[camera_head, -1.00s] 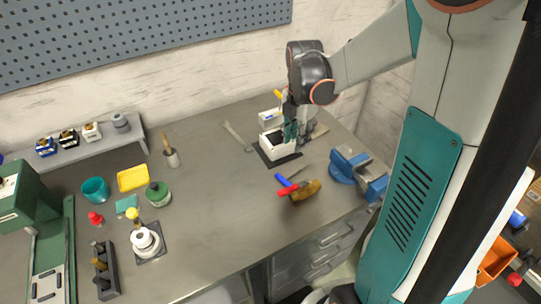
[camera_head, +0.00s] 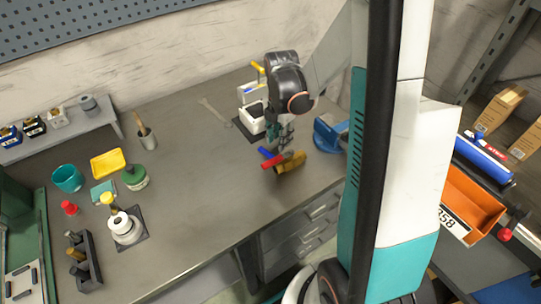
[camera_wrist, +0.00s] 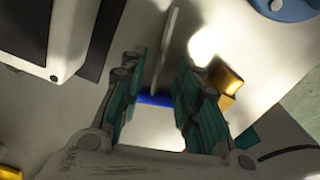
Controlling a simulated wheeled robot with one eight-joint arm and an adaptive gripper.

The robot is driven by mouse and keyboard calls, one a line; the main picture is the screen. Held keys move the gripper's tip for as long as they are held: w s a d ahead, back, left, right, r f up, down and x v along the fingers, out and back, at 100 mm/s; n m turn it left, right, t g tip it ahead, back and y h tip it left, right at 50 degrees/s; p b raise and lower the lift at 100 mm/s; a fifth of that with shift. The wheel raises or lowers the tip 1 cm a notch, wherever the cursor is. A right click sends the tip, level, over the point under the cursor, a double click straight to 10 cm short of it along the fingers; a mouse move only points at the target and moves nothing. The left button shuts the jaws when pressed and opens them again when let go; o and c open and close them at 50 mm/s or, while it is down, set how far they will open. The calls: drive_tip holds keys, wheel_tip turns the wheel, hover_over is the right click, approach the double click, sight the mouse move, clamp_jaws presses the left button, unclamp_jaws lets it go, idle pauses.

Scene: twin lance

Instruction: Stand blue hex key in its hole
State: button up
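The blue hex key has a blue handle (camera_head: 265,152) and lies on the workbench, partly behind my gripper (camera_head: 279,138) in the head view. In the wrist view its blue handle (camera_wrist: 157,99) lies crosswise between the fingers, and a grey metal shaft (camera_wrist: 166,48) runs away from it. My gripper (camera_wrist: 154,72) is open, its two teal fingers apart on either side of the key. Contact is not visible. I cannot make out which hole fits the key.
A red-handled item (camera_head: 296,159) and a brass-coloured piece (camera_head: 288,167) lie close beside the key. A blue vise (camera_head: 330,135) is just right. A flat wrench (camera_head: 214,111) lies behind left. The middle of the bench is clear.

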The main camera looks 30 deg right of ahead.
wheel_tip(320, 180, down, 2)
drive_tip(key=shift+r, duration=0.1)
clamp_jaws()
